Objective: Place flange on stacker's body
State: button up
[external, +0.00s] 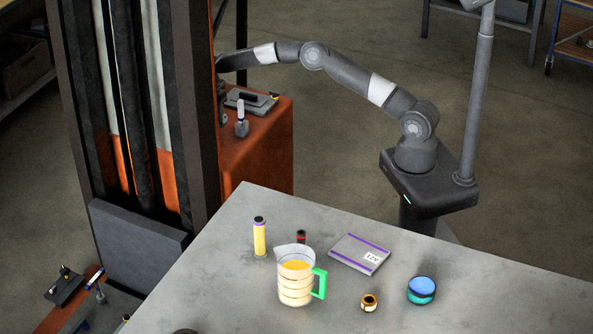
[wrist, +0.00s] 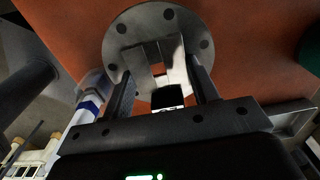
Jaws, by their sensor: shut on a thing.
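The flange (wrist: 119,57) is a round grey metal disc with several dark bolt holes around its rim. In the wrist view, my gripper (wrist: 158,75) is shut on its middle part, with one finger on each side. The stacker's body (wrist: 245,62) is the orange surface behind the flange; I cannot tell whether they touch. In the external view, the stacker's orange body (external: 262,150) stands beside the dark mast. My arm reaches over to it from the right, and its end is largely hidden by the mast. The flange cannot be made out there.
On the body's top lie a grey plate (external: 240,104) and a small bottle (external: 241,115). The mast (external: 190,110) stands close to my arm's end. The grey table (external: 480,300) in front holds a jug (external: 294,288), a yellow cylinder (external: 259,238), a flat box (external: 357,254) and a blue tin (external: 421,291).

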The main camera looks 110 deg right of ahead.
jog(key=shift+f, duration=2.3)
jog(key=shift+f, duration=0.1)
jog(key=o, duration=1.4)
notch_tip(320, 180, up, 12)
